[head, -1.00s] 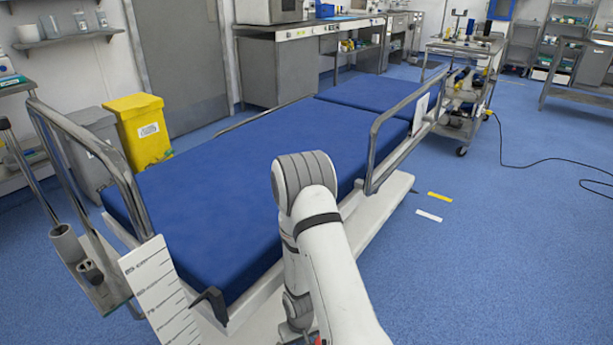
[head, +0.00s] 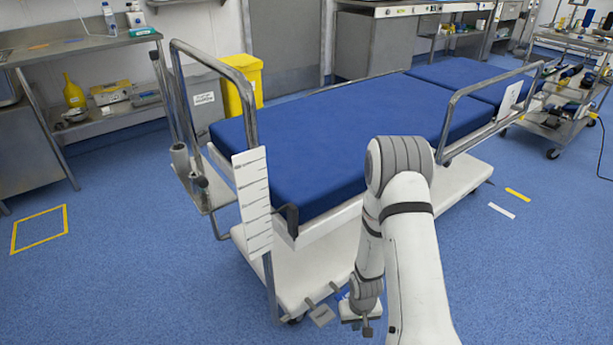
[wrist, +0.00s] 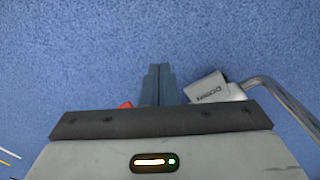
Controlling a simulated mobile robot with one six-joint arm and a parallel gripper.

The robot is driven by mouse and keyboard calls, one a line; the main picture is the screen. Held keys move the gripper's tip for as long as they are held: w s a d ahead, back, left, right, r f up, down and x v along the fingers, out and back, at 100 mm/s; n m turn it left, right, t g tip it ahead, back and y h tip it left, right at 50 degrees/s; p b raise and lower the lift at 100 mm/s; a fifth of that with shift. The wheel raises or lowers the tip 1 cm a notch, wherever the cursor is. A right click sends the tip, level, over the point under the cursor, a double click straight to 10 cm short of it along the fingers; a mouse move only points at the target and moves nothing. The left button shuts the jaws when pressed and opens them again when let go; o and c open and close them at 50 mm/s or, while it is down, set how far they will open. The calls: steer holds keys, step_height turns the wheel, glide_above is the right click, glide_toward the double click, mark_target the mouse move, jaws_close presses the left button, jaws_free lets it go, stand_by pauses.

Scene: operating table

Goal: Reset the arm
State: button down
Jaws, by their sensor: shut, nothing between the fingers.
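My arm (head: 405,215) is white with grey joint covers and stands in front of the blue operating table (head: 330,140). It is folded, with its lower part hanging down beside the table's base. My gripper (wrist: 157,68) shows in the wrist view with its two dark fingers together and nothing between them. Blue floor lies below the fingertips. In the head view the fingers cannot be made out clearly.
A metal side rail (head: 490,95) and a white base edge (head: 460,190) are close to my arm. In the wrist view a grey pedal-like part (wrist: 207,88) and a metal tube (wrist: 285,103) lie right of the fingers.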

step_height(320, 180, up, 40)
steer(key=d+f+t+p, duration=0.1)
steer(key=p, duration=1.4)
steer(key=s+r+p, duration=0.4)
steer(key=s+r, duration=0.1)
steer(key=r, duration=0.5)
steer(key=s+r+t+p, duration=0.1)
steer(key=s+r+p, duration=0.3)
steer(key=r, duration=0.6)
steer(key=s+r+m+p, duration=0.1)
steer(key=s+r+p, duration=0.4)
steer(key=r, duration=0.5)
steer(key=shift+s+a+r+t, duration=0.25)
steer(key=shift+s+a+t, duration=0.1)
steer(key=shift+s, duration=0.1)
steer(key=shift+w, duration=0.1)
